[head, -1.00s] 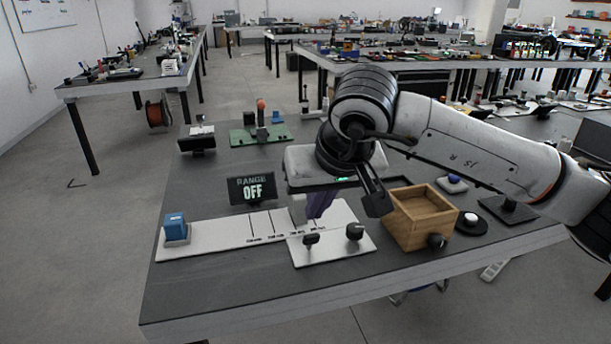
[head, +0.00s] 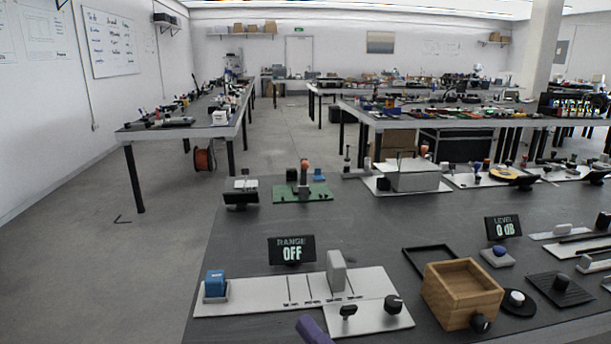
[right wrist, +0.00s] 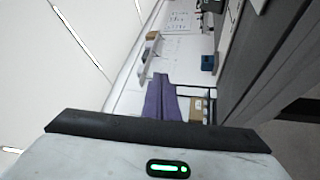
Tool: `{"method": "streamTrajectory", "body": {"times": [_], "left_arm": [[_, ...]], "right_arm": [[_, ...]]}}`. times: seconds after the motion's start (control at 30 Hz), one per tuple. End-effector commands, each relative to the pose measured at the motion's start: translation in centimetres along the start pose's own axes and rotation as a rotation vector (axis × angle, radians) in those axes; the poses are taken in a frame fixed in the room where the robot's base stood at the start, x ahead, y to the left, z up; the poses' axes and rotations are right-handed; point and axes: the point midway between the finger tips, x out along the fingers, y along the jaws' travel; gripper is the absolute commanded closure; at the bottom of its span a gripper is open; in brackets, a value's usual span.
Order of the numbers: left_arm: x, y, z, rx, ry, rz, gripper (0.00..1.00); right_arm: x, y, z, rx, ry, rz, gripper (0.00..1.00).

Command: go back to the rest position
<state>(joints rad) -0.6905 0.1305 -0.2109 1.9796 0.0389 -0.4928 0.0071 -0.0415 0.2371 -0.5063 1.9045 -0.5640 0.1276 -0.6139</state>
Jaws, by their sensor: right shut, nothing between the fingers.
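My right gripper shows in the head view only as a purple fingertip (head: 313,329) at the bottom edge, in front of the small white switch plate (head: 368,319). In the right wrist view its purple fingers (right wrist: 162,101) are together and empty, pointing toward the room's far part. The arm behind it is out of the head view. My left gripper is in neither view.
The dark bench holds a RANGE display (head: 291,250) reading OFF, a white slider plate (head: 255,296) with a grey upright handle (head: 336,271), a blue block (head: 215,284), a wooden box (head: 462,292) and a LEVEL display (head: 503,227) reading 0 dB. Open floor (head: 115,270) lies left.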

Motion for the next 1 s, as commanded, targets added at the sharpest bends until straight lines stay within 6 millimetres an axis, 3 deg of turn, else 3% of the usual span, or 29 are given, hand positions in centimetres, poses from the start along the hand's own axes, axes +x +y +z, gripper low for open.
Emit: {"method": "streamTrajectory", "body": {"times": [0.1,0.2,0.4,0.5,0.6,0.7,1.0], "left_arm": [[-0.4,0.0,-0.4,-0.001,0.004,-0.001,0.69],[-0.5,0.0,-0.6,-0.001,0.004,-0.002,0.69],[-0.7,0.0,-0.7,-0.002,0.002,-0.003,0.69],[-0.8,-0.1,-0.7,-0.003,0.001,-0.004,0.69],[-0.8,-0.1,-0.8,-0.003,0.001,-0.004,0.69],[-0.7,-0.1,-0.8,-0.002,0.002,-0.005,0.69],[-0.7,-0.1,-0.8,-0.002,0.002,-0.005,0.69]], "right_arm": [[-5.7,-6.2,4.4,0.401,-0.273,-0.14,1.0],[-11.3,-11.1,6.5,0.69,-0.488,-0.225,1.0],[-22.9,-18.7,6.5,1.149,-0.881,-0.332,1.0],[-27.2,-20.8,5.5,1.294,-1.023,-0.355,1.0],[-29.8,-21.9,4.7,1.38,-1.111,-0.365,1.0],[-30.9,-22.4,4.3,1.419,-1.151,-0.369,1.0],[-30.9,-22.4,4.3,1.419,-1.151,-0.369,1.0]]}}
